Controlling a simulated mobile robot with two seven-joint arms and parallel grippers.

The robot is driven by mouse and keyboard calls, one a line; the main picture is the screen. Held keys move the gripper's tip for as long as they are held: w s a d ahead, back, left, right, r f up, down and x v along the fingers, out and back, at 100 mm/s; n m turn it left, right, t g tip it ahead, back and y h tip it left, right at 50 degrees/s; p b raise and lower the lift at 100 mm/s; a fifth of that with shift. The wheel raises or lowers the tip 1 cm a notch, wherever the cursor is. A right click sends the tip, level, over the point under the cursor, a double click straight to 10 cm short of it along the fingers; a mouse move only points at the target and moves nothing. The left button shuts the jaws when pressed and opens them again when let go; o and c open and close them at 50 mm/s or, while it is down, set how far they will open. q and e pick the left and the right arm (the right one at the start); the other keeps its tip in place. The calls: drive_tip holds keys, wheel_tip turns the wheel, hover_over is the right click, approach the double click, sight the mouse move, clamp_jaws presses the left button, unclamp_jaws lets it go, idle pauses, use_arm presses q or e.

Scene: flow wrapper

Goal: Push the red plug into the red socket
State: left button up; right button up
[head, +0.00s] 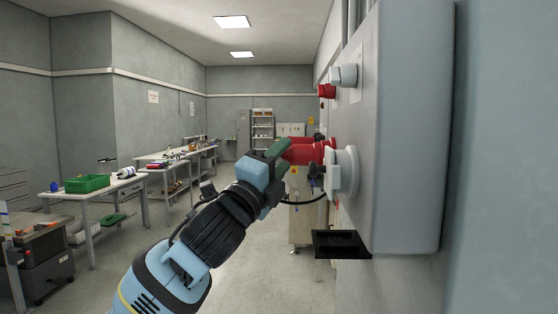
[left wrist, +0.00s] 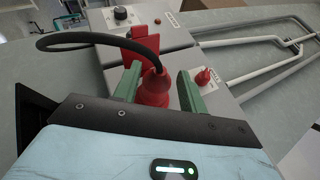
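The red plug (head: 299,153) is between the green fingers of my left gripper (head: 277,152), at the wall box. In the left wrist view the plug (left wrist: 154,88) stands between both fingers, with a black cable (left wrist: 98,38) looping from its back. The fingers of the left gripper (left wrist: 158,85) appear shut on it. The red socket (head: 326,150) is on the box face, in line with the plug. Its raised red lid (left wrist: 140,47) shows behind the plug in the left wrist view. The plug's front end is hidden, so its depth in the socket cannot be told. My right gripper is not in view.
The grey wall box (head: 402,130) fills the right side. It carries a red button (head: 327,91), a pale knob (head: 345,76) and a large pale round fitting (head: 344,172). A black tray (head: 342,244) sits below. Benches, one with a green crate (head: 87,183), stand left; the floor between is clear.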

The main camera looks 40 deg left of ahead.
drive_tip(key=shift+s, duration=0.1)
use_arm(q)
drive_tip(key=shift+s+f, duration=0.2)
drive_tip(key=b+v, duration=0.1)
drive_tip(key=v, duration=0.6)
drive_tip(key=shift+s, duration=0.15)
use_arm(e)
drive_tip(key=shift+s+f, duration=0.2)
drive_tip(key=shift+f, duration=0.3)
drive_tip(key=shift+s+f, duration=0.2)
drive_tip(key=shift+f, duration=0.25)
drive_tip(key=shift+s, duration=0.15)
